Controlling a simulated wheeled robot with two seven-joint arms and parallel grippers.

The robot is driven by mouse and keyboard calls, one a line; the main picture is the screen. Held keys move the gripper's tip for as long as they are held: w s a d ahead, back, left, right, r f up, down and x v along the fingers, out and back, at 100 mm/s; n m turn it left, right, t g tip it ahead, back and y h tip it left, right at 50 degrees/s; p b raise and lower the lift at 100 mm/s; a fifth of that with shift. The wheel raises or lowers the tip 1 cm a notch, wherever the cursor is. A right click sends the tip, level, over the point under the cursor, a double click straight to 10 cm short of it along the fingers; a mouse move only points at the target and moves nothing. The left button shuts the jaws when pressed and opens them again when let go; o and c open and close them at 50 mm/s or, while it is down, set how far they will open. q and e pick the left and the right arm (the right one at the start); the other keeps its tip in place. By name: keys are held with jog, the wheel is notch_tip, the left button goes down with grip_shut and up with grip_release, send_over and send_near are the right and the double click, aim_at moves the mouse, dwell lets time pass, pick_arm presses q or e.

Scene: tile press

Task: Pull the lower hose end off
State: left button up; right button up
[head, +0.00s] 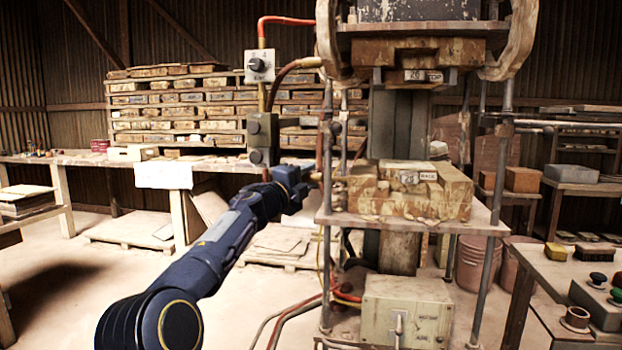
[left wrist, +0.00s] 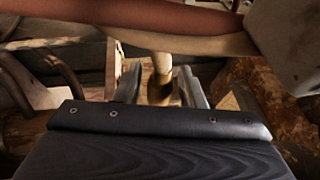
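The tile press holds its lower mould block (head: 405,205) on a platform. My left gripper (head: 308,184) is at the left side of this block. In the left wrist view, a pale hose end with a brownish, brass-like fitting (left wrist: 160,88) stands between the fingers of my left gripper (left wrist: 160,86). The fingers look apart, with a gap on each side of the fitting. In the head view the gripper largely hides the hose end. My right gripper is not in view.
A reddish hose (left wrist: 160,18) crosses the top of the wrist view. Grey control boxes (head: 259,66) stand on a post behind my gripper. A press rod (head: 327,150) rises close beside it. A control box (head: 405,312) sits below the platform. Open floor lies at left.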

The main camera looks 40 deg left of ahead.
pick_arm(q)
jog(key=shift+o, duration=0.7)
jog(key=shift+d, duration=0.1)
jog(key=shift+s+f, duration=0.1)
jog(key=shift+s, duration=0.15)
jog(key=s+f+b, duration=0.1)
jog(key=s+b, duration=0.1)
jog(key=s, duration=0.5)
jog(key=shift+d, duration=0.4)
jog(key=shift+f, duration=0.1)
